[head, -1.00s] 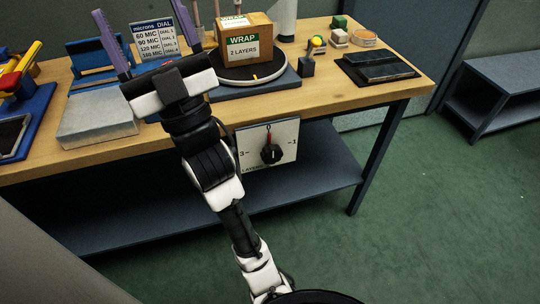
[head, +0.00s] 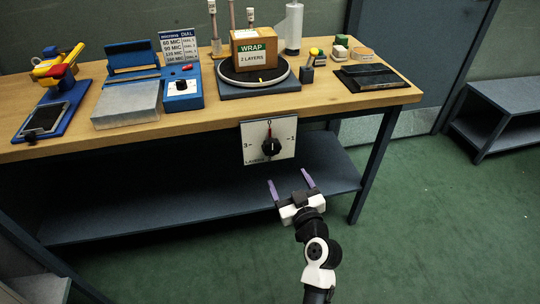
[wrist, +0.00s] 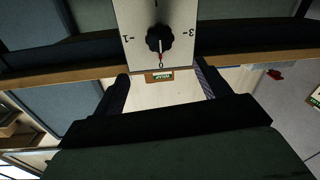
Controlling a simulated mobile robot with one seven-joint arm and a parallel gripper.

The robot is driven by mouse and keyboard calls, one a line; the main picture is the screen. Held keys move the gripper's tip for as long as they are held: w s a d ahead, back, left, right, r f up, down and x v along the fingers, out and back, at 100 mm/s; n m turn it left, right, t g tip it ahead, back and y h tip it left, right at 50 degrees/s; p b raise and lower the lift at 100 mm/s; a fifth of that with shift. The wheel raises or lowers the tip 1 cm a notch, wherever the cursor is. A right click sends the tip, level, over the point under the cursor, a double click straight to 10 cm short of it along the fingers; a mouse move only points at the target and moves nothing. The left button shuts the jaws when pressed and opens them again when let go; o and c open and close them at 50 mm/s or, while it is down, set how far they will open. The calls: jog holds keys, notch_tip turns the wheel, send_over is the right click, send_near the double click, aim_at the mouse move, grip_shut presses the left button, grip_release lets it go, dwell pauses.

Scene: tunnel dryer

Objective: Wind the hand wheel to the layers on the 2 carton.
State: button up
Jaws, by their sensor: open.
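The hand wheel is a black knob (head: 271,146) on a white panel (head: 254,153) marked LAYERS, hung at the table's front edge. Its red pointer stands straight up; the panel shows 3 at left and 1 at right. In the wrist view the knob (wrist: 159,38) appears upside down, its red pointer near a 0 mark. The carton (head: 254,59), brown with a green WRAP label reading 2 LAYERS, sits on the round turntable (head: 228,75). My gripper (head: 290,184) is open and empty, below and in front of the panel, apart from the knob.
The wooden table (head: 215,115) holds a blue dial unit (head: 183,101), a grey block (head: 127,105), a white roll (head: 293,28) and a dark flat pad (head: 372,78). A lower shelf (head: 190,197) lies behind my gripper. Green floor is clear at the right.

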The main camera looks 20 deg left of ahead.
aim_at(273, 149)
jog(key=p+x, duration=0.3)
jog(key=x, duration=0.9)
jog(key=shift+w+a+p, duration=0.1)
jog(key=shift+w+p, duration=0.15)
jog(key=shift+p, duration=0.1)
jog(key=shift+w+a+f, duration=0.15)
jog(key=shift+w+a, duration=0.2)
jog(key=shift+w, duration=0.15)
jog(key=c, duration=1)
jog(key=shift+o, duration=0.2)
